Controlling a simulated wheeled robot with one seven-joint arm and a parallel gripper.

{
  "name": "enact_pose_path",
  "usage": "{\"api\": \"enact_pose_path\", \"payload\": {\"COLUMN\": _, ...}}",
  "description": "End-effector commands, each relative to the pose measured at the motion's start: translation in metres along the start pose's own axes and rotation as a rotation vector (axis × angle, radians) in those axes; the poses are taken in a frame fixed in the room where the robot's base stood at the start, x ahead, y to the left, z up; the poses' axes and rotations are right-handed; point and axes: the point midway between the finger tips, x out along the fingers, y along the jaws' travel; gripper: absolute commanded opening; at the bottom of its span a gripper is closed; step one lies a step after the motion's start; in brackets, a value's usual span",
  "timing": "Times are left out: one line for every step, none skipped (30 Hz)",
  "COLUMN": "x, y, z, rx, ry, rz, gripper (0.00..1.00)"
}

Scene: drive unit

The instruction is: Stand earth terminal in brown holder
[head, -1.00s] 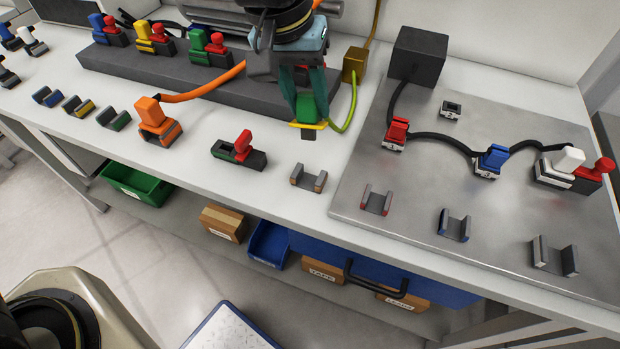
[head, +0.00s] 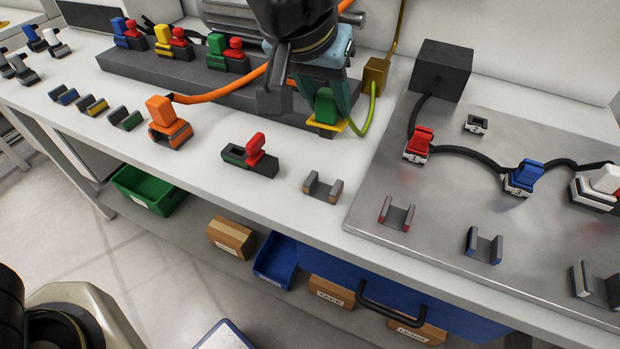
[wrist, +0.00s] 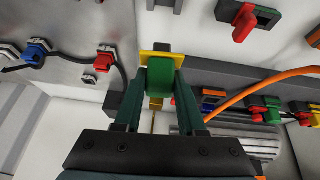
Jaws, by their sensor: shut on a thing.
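The earth terminal is a green block (head: 326,105) on a yellow plate, with a yellow-green cable rising from it to a brass-coloured box. My gripper (head: 335,108) is shut on it and holds it above the bench, behind the brown holder. In the wrist view the green block (wrist: 160,78) sits between my two dark green fingers (wrist: 160,100). The brown holder (head: 323,187) is a small grey U-shaped cradle with brown end faces, empty, near the bench's front edge. The holder cannot be made out clearly in the wrist view.
A green socket with a red lever (head: 250,156) stands left of the brown holder. An orange plug (head: 168,122) in its holder trails an orange cable. The metal plate (head: 375,240) at right carries red, blue and white plugs and empty holders. A dark rail (head: 190,80) lies behind.

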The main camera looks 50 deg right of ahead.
Motion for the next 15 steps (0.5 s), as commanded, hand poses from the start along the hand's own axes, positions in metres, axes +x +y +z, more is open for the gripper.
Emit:
{"api": "enact_pose_path", "payload": {"x": 0.0022, "y": 0.0004, "z": 0.0012, "rx": 0.003, "ry": 0.007, "rz": 0.0, "gripper": 0.0}}
{"api": "enact_pose_path", "payload": {"x": 0.0023, "y": 0.0002, "z": 0.0013, "rx": 0.004, "ry": 0.01, "rz": -0.001, "gripper": 0.0}}
{"api": "enact_pose_path", "payload": {"x": 0.0024, "y": 0.0001, "z": 0.0014, "rx": 0.004, "ry": 0.013, "rz": -0.002, "gripper": 0.0}}
{"api": "enact_pose_path", "payload": {"x": 0.0024, "y": 0.0001, "z": 0.0013, "rx": 0.005, "ry": 0.017, "rz": -0.003, "gripper": 0.0}}
{"api": "enact_pose_path", "payload": {"x": 0.0023, "y": 0.0001, "z": 0.0013, "rx": 0.006, "ry": 0.02, "rz": -0.003, "gripper": 0.0}}
{"api": "enact_pose_path", "payload": {"x": 0.0022, "y": 0.0001, "z": 0.0012, "rx": 0.007, "ry": 0.025, "rz": -0.004, "gripper": 0.0}}
{"api": "enact_pose_path", "payload": {"x": 0.0022, "y": -0.0001, "z": 0.0011, "rx": 0.007, "ry": 0.029, "rz": -0.004, "gripper": 0.0}}
{"api": "enact_pose_path", "payload": {"x": 0.0022, "y": -0.0004, "z": 0.001, "rx": 0.007, "ry": 0.032, "rz": -0.005, "gripper": 0.0}}
{"api": "enact_pose_path", "payload": {"x": 0.0023, "y": -0.0007, "z": 0.001, "rx": 0.008, "ry": 0.036, "rz": -0.007, "gripper": 0.0}}
{"api": "enact_pose_path", "payload": {"x": 0.0024, "y": -0.0008, "z": 0.0011, "rx": 0.008, "ry": 0.04, "rz": -0.008, "gripper": 0.0}}
{"api": "enact_pose_path", "payload": {"x": 0.0024, "y": -0.0009, "z": 0.0011, "rx": 0.009, "ry": 0.043, "rz": -0.009, "gripper": 0.0}}
{"api": "enact_pose_path", "payload": {"x": 0.0025, "y": -0.001, "z": 0.0011, "rx": 0.01, "ry": 0.046, "rz": -0.009, "gripper": 0.0}}
{"api": "enact_pose_path", "payload": {"x": 0.0026, "y": -0.001, "z": 0.001, "rx": 0.01, "ry": 0.048, "rz": -0.01, "gripper": 0.0}}
{"api": "enact_pose_path", "payload": {"x": 0.0026, "y": -0.001, "z": 0.001, "rx": 0.011, "ry": 0.051, "rz": -0.01, "gripper": 0.0}}
{"api": "enact_pose_path", "payload": {"x": 0.0028, "y": -0.0008, "z": 0.001, "rx": 0.012, "ry": 0.054, "rz": -0.01, "gripper": 0.0}}
